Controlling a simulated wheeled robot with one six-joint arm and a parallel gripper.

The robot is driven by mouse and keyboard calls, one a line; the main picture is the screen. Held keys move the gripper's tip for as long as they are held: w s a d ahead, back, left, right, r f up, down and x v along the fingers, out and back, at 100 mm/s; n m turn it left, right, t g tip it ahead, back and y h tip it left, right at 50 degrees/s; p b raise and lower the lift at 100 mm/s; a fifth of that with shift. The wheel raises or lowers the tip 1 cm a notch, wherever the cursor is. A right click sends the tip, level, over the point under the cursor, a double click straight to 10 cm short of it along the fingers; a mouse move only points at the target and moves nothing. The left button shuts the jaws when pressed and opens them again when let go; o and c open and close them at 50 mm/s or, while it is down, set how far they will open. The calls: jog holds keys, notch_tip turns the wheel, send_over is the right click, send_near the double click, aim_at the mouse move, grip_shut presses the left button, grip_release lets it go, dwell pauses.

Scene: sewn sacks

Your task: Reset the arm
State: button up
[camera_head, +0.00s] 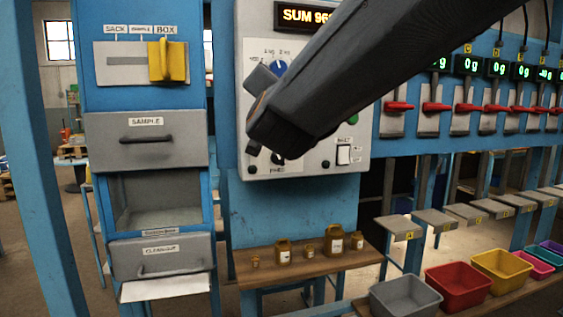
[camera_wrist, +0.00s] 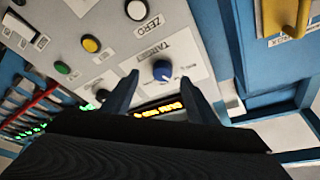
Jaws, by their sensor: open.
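My arm (camera_head: 370,70) reaches in from the upper right in the head view and covers part of the grey control panel (camera_head: 255,165). The knob also shows in the head view (camera_head: 279,67), to the left of my arm.
At left, a cabinet has a yellow slider handle (camera_head: 168,61), a sample drawer (camera_head: 147,140) and a clean-up drawer (camera_head: 160,258). Brown bottles stand on a wooden shelf (camera_head: 305,268). Red levers (camera_head: 433,107) line the right, above small platforms and coloured bins (camera_head: 458,287).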

jog(key=s+d+f+n+g, duration=0.1)
jog(key=d+f+n+g, duration=0.15)
jog(key=f, duration=0.75)
jog(key=s+d+f+n+g+y, duration=0.15)
jog(key=f+g, duration=0.25)
jog(key=f, duration=0.6)
jog(key=d+f+n+g, duration=0.2)
jog(key=d+f+g, duration=0.15)
jog(key=f, duration=0.65)
jog(key=s+d+f+g+h, duration=0.1)
jog(key=s+d+f+g, duration=0.4)
jog(key=s+f, duration=0.3)
jog(key=s+d+f+n+g+h, duration=0.1)
jog(key=s+d+f+g, duration=0.5)
jog(key=s, duration=0.9)
notch_tip(320, 180, down, 3)
jog(key=shift+d+f+n+p, duration=0.1)
jog(key=shift+d+n+p, duration=0.3)
jog(key=shift+d, duration=0.5)
